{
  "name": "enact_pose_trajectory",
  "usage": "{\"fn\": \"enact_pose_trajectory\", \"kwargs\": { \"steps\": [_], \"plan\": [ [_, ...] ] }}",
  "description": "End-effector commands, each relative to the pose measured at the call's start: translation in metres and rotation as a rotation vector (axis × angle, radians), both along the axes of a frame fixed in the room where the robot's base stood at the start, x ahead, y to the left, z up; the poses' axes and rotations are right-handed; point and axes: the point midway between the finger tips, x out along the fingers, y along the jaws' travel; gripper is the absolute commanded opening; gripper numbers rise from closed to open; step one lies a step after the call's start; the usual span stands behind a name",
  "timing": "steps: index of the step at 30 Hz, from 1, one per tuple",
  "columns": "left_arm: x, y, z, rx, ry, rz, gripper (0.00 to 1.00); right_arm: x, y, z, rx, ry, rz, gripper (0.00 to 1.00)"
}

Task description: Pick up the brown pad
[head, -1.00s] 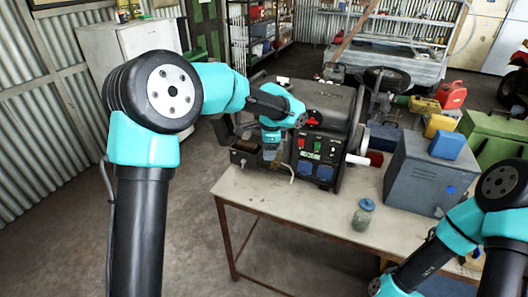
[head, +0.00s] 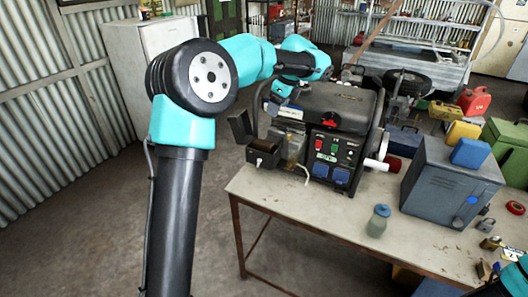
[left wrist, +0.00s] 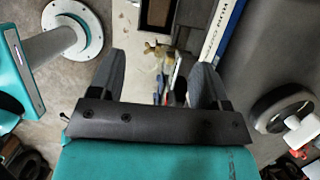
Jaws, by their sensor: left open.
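The generator (head: 328,135) stands on the workbench. At its left end is a small dark box (head: 262,155) with its lid swung up. A brownish surface, possibly the brown pad (left wrist: 157,12), shows inside the box at the top of the left wrist view; its outline is unclear. My left gripper (head: 283,97) is above and behind the box, at the generator's left end. In the left wrist view its two fingers (left wrist: 160,80) are spread, with no object clearly held between them. My right gripper is out of view.
On the bench (head: 275,200), right of the generator, stand a grey metal cabinet (head: 447,185) and a jar with a blue lid (head: 378,220). A padlock (head: 485,226) and small items lie farther right. The bench's front left is clear.

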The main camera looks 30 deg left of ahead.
Motion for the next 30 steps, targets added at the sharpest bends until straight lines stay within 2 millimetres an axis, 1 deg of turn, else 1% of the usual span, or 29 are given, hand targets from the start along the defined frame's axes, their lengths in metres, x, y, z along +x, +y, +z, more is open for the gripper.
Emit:
{"fn": "enact_pose_trajectory", "kwargs": {
  "steps": [1,15,18,22,30],
  "plan": [
    [-0.001,0.003,-0.008,0.001,0.004,0.000,0.70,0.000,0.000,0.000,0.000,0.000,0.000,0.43],
    [-0.002,0.026,-0.084,-0.001,0.003,0.002,0.70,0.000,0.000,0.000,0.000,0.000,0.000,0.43],
    [-0.002,0.030,-0.097,-0.001,0.003,0.001,0.70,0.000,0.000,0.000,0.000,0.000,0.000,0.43],
    [-0.002,0.033,-0.105,0.000,0.001,0.001,0.70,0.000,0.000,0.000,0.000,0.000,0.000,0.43],
    [-0.002,0.033,-0.105,-0.001,0.001,0.001,0.70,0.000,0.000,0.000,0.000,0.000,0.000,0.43]
  ]
}}
